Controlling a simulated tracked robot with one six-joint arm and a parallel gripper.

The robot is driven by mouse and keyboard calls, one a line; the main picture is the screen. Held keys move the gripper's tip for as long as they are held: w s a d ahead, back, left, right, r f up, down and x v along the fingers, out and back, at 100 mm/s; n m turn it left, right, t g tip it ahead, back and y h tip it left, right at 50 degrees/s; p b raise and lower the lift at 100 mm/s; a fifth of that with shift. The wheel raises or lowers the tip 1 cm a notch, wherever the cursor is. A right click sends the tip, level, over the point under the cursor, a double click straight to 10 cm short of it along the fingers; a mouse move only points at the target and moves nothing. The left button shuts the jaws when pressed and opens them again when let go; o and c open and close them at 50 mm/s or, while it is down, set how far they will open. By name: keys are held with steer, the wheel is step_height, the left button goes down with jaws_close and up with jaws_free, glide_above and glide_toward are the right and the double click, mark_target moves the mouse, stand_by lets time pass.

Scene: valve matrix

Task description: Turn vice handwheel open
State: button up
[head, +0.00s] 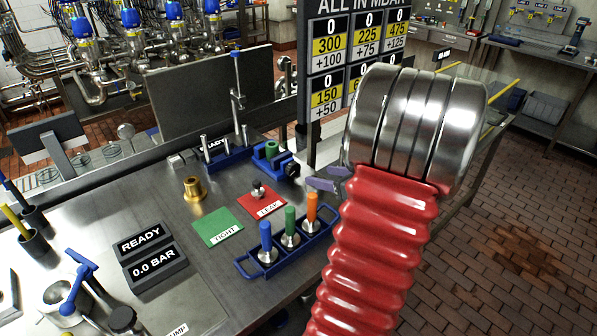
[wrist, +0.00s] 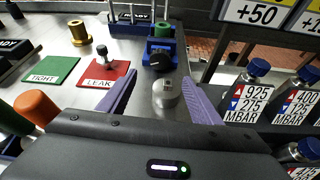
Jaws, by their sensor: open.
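The vice is a small blue block (head: 268,163) with a green piece (head: 271,149) in its top, on the steel bench. Its black handwheel (head: 291,169) faces my gripper (head: 326,181), whose purple fingers show just right of it. In the wrist view the blue vice (wrist: 160,46) stands ahead, with its handwheel (wrist: 157,62) toward me. My gripper (wrist: 160,77) is open, its fingers spread to either side in front of the handwheel, apart from it. A short silver cylinder (wrist: 166,93) shows between the fingers; I cannot tell whether they touch it.
A green TIGHT card (head: 218,227) and a red LEAK card (head: 262,201) with a small metal part lie left of the gripper. A blue rack (head: 268,267) of coloured-handled tools stands nearer. Labelled bottles (wrist: 250,90) are at right. A brass fitting (head: 194,189) stands behind the cards.

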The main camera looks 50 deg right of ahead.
mark_target(295, 170)
steer(key=x, duration=1.2)
steer(key=shift+f, duration=0.15)
steer(key=shift+c, duration=0.5)
steer(key=c, duration=0.9)
